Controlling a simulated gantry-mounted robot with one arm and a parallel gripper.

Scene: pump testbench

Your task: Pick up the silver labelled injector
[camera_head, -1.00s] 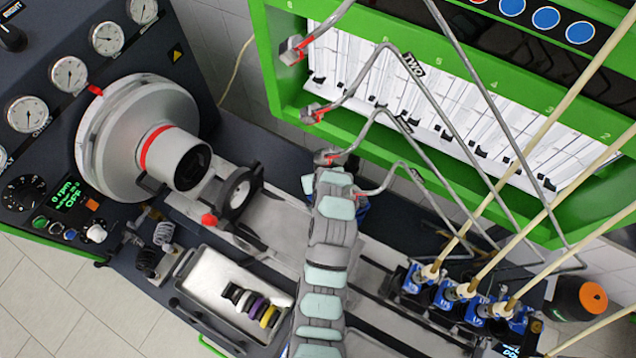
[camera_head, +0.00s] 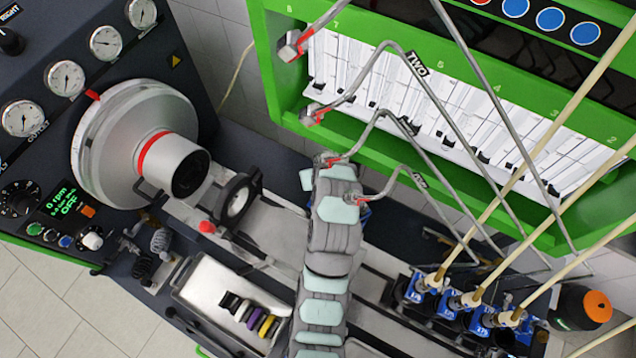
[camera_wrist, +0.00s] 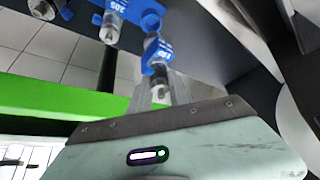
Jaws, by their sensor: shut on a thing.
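In the wrist view, my gripper (camera_wrist: 160,92) is shut on a silver injector (camera_wrist: 156,58) with a blue cap and a blue label band. The label's lettering is too small to read surely. The injector's lower part is hidden between the fingers. Two similar silver injectors with blue parts, one nearer (camera_wrist: 111,25) and one at the top left edge (camera_wrist: 43,8), are apart from the fingers. In the head view, my grey padded arm hides the gripper and the held injector. A small blue patch (camera_head: 365,210) shows beside the arm.
A green frame (camera_head: 290,95) with measuring tubes stands behind, with bent metal pipes (camera_head: 455,105) in front. Several blue-bodied injectors (camera_head: 447,305) with hoses stand at the lower right. A metal tray (camera_head: 205,285) with coloured rings lies left of my arm. A large drive wheel (camera_head: 110,150) stands at left.

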